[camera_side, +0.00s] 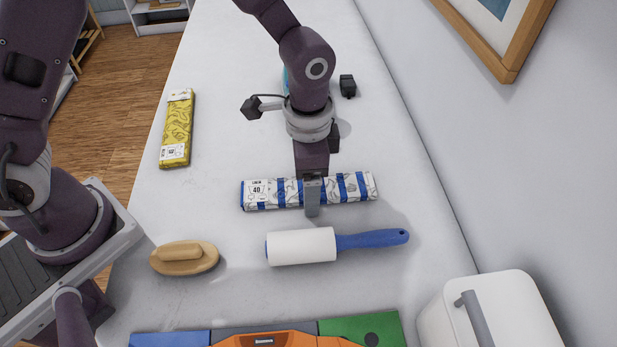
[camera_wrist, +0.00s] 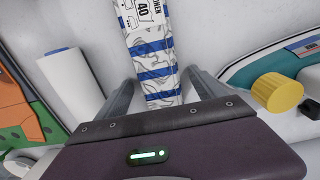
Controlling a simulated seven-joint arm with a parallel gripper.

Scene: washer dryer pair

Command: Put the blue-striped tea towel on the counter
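The blue-striped tea towel (camera_side: 352,187) is a folded, flat white bundle with blue bands, grey drawings and a "LINEN 40" label. It lies on the white counter (camera_side: 225,130), crosswise in the side view. In the wrist view the towel (camera_wrist: 155,65) runs up from between my fingers. My gripper (camera_side: 311,192) is lowered over its middle, one finger on each side of it. In the wrist view my gripper (camera_wrist: 160,77) shows narrow gaps between fingers and towel, so it looks open around it. The far finger is hidden in the side view.
A lint roller (camera_side: 302,246) with a blue handle and a wooden brush (camera_side: 184,257) lie nearer the camera. A yellow packet (camera_side: 177,130) lies at left. A teal object with a yellow knob (camera_wrist: 278,93) is close by. A wall bounds the right.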

